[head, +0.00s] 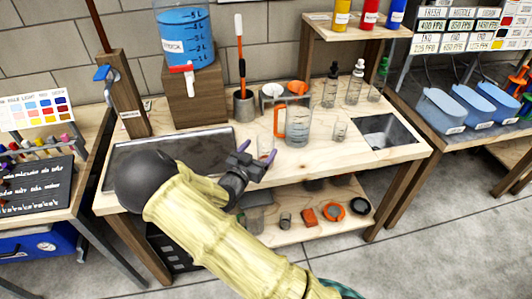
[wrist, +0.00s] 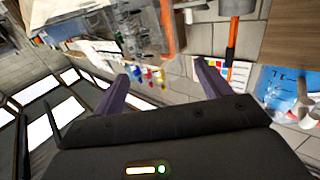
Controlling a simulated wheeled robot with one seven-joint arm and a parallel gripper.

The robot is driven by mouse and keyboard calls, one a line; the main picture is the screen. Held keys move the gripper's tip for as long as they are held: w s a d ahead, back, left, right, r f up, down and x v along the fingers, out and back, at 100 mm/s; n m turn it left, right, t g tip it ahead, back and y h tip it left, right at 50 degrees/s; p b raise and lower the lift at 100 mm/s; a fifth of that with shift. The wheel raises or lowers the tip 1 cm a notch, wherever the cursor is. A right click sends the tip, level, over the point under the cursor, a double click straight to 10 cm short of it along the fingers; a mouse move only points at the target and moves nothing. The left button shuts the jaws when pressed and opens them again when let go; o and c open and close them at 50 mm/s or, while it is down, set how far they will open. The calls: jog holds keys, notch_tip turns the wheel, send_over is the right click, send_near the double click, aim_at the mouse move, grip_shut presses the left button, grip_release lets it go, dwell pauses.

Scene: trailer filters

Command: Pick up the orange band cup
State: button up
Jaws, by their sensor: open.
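My gripper (head: 256,152) is open and empty above the front of the wooden bench, left of the clear pitcher (head: 297,125) with an orange handle. Its purple fingers stand apart in the wrist view (wrist: 162,90). On the lower shelf, a round dark piece with an orange ring (head: 334,211) lies near the right, below and right of my gripper. An orange piece (head: 297,88) also stands at the back of the bench. I cannot tell for sure which of these is the orange band cup.
A blue water tank (head: 186,38) stands on a wooden block at the back left. A metal tray (head: 150,155) covers the bench's left side, partly behind my arm. A small clear beaker (head: 340,130) and a sink (head: 385,132) are at right. An orange block (head: 309,215) lies on the shelf.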

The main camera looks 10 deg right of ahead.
jog(key=shift+s, duration=0.15)
jog(key=shift+p+x, duration=0.5)
jog(key=shift+x, duration=2.15)
jog(key=shift+a+f, duration=0.1)
jog(key=shift+f, duration=0.05)
jog(key=shift+c, duration=0.5)
jog(key=c, duration=1.2)
